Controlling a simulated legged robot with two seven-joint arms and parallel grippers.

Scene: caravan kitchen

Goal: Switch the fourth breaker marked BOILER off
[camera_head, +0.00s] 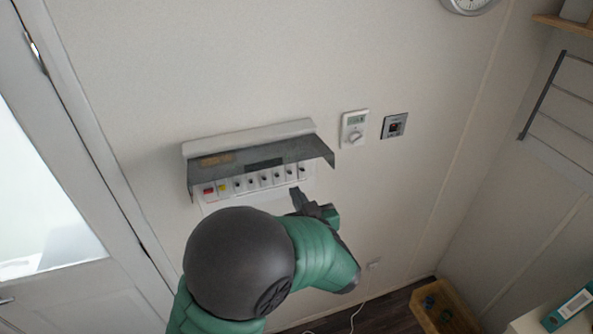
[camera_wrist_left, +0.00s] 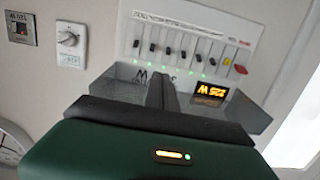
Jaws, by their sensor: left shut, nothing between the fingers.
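The breaker box (camera_head: 250,196) is on the wall with its grey lid (camera_head: 222,168) raised. Its row of breakers (camera_head: 265,180) starts with a red and a yellow one at the left, then several with black levers. The wrist view shows this row upside down (camera_wrist_left: 169,52), with green lights beside several breakers. The labels are too small to read, so I cannot tell which is marked BOILER. My left gripper (camera_head: 297,191) is shut and empty, just below the row's right end in the head view. Its fingers (camera_wrist_left: 161,80) point at the box; contact cannot be told. My right gripper is out of view.
A white thermostat (camera_head: 354,128) and a square grey panel (camera_head: 394,126) are on the wall to the right. A door frame (camera_head: 100,150) stands at the left.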

